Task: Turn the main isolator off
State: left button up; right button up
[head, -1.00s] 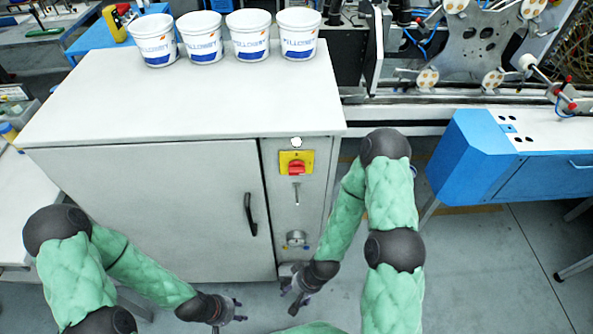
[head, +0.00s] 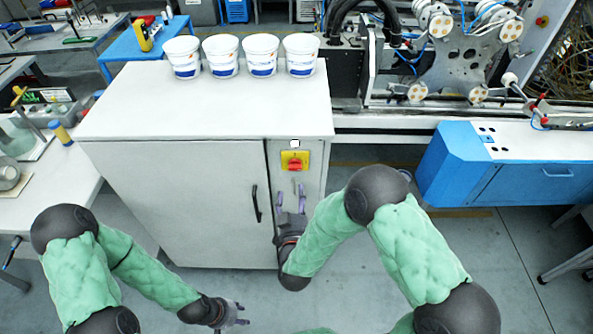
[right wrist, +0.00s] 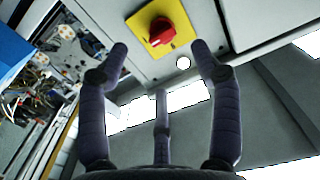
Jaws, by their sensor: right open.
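The main isolator is a red rotary knob (head: 294,165) on a yellow plate (head: 303,156), on the narrow right panel of the grey cabinet (head: 170,200). In the right wrist view the red knob (right wrist: 160,32) on its yellow plate (right wrist: 179,17) shows beyond the fingertips, near the top. My right gripper (head: 291,192) is open and empty, just below the isolator in the head view; its spread fingers (right wrist: 160,70) also show in the right wrist view, apart from the knob. My left gripper (head: 240,313) hangs low over the floor at lower left; its finger opening is too small to tell.
Several white buckets (head: 221,57) stand on the cabinet top. A black door handle (head: 257,204) sticks out left of my right gripper. A blue unit (head: 470,165) stands to the right, and machinery (head: 445,60) behind. Floor is free in front of the cabinet.

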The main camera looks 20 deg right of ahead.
aim_at(295, 170)
jog(key=x, duration=0.7)
jog(key=r+b+x, duration=0.1)
jog(key=x, duration=0.2)
jog(key=shift+w+d, duration=0.25)
jog(key=c, duration=1.2)
